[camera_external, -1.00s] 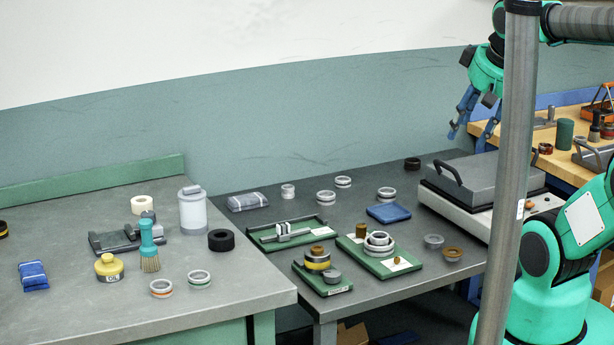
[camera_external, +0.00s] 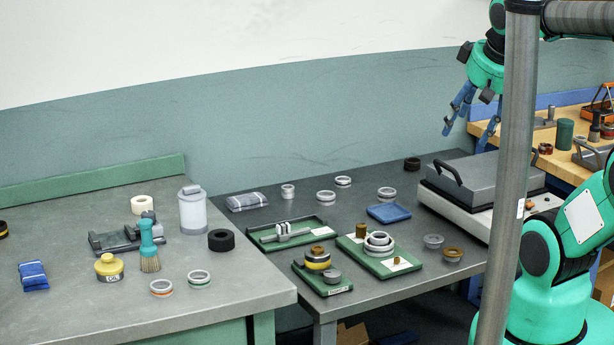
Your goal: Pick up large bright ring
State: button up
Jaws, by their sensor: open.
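Several bright metal rings lie on the middle grey table, and I cannot tell for sure which one is the large bright ring. Stacked bright rings (camera_external: 379,242) sit on a green tray (camera_external: 355,256). Loose bright rings stand farther back: one at the centre (camera_external: 326,197), one behind it (camera_external: 343,182) and one to the right (camera_external: 386,194). My gripper (camera_external: 467,134) is open and empty, fingers pointing down, high above the back right of this table. It is up and to the right of all these rings. The pole partly hides my arm.
A grey lidded machine (camera_external: 484,180) with a handle stands below and right of my gripper. A blue cloth (camera_external: 388,212), a dark ring (camera_external: 412,163) and another green tray (camera_external: 288,238) share the table. The left table holds a brush (camera_external: 149,245) and bottles.

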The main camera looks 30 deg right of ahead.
jog(key=w+d+r+g+p, duration=0.1)
jog(key=w+d+p, duration=0.15)
jog(key=w, duration=1.15)
jog(key=w+d+g+p, duration=0.2)
jog(key=w+d, duration=0.1)
jog(key=w, duration=1.1)
jog(key=w+d+f+g+p, duration=0.1)
jog(key=w+d+f, duration=0.3)
jog(key=w+f, duration=0.7)
jog(key=w+d+f+g+p, duration=0.1)
jog(key=w+d+f+p, duration=0.2)
jog(key=w+f, duration=0.8)
jog(key=d+f, duration=0.1)
jog(key=d, duration=0.1)
jog(key=shift+w+d+f+g, duration=0.15)
jog(key=shift+w+d+g, duration=0.05)
jog(key=shift+d+g, duration=0.1)
jog(key=b, duration=0.2)
send_over(387, 195)
jog(key=w+d, duration=0.2)
jog(key=shift+a+f, duration=0.15)
jog(key=shift+f, duration=2)
jog(key=shift+a+f, duration=0.1)
jog(key=shift+f, duration=2)
jog(key=shift+f, duration=0.15)
